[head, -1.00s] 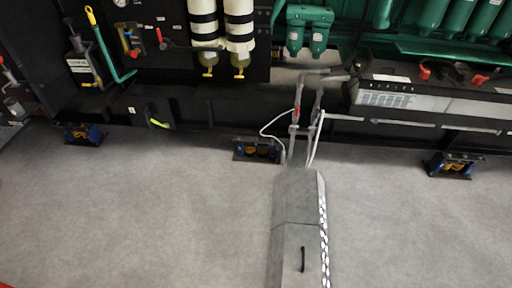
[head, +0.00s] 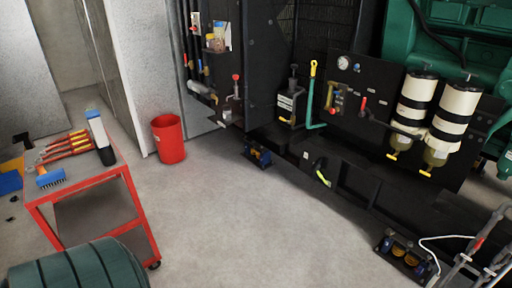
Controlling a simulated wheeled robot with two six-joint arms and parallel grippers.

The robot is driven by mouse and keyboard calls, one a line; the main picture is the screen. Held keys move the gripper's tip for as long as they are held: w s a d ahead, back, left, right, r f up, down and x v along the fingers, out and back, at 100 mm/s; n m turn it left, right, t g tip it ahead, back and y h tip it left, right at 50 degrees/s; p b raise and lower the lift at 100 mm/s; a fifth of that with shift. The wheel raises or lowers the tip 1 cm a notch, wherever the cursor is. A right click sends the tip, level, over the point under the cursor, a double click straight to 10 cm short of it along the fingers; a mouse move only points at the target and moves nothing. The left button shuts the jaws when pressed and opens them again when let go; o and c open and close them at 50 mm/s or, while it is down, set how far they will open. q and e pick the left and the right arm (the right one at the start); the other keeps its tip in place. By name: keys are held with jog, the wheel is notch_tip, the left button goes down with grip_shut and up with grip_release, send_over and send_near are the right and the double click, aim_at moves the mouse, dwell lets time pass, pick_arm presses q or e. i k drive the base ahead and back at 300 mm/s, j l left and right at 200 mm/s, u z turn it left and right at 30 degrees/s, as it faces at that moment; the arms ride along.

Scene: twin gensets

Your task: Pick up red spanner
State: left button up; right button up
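Several red-and-orange-handled tools (head: 68,146) lie side by side at the left of the head view, on top of a red cart (head: 128,178). They are small in the picture, and I cannot tell whether one of them is the red spanner. Neither of my grippers shows in the head view.
The genset (head: 350,170) fills the right. The grey floor (head: 235,215) between is clear.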

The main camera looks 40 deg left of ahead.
aim_at(83, 149)
jog(key=k+u, duration=0.15)
jog(key=u, duration=0.95)
jog(key=i+l+u, duration=0.1)
jog(key=u, duration=1.55)
jog(key=i+l+z, duration=0.15)
jog(key=i, duration=0.25)
jog(key=i+l+z, duration=0.15)
jog(key=i+z, duration=0.5)
jog(key=z, duration=0.15)
jog(key=i+z, duration=0.4)
jog(key=i+j+z, duration=0.15)
jog(key=z, duration=0.25)
jog(key=i+z, duration=0.45)
jog(key=i, duration=0.4)
jog(key=i+u, duration=0.45)
jog(key=i+l+u, duration=0.1)
jog(key=i+u, duration=0.15)
jog(key=u, duration=0.25)
jog(key=i+u, duration=0.15)
jog(key=u, duration=0.3)
jog(key=i+u, duration=0.2)
jog(key=u, duration=0.25)
jog(key=i+u, duration=0.15)
jog(key=u, duration=0.25)
jog(key=i+u, duration=0.15)
jog(key=u, duration=0.3)
jog(key=i+l+u, duration=0.1)
jog(key=u, duration=0.35)
jog(key=l, duration=0.1)
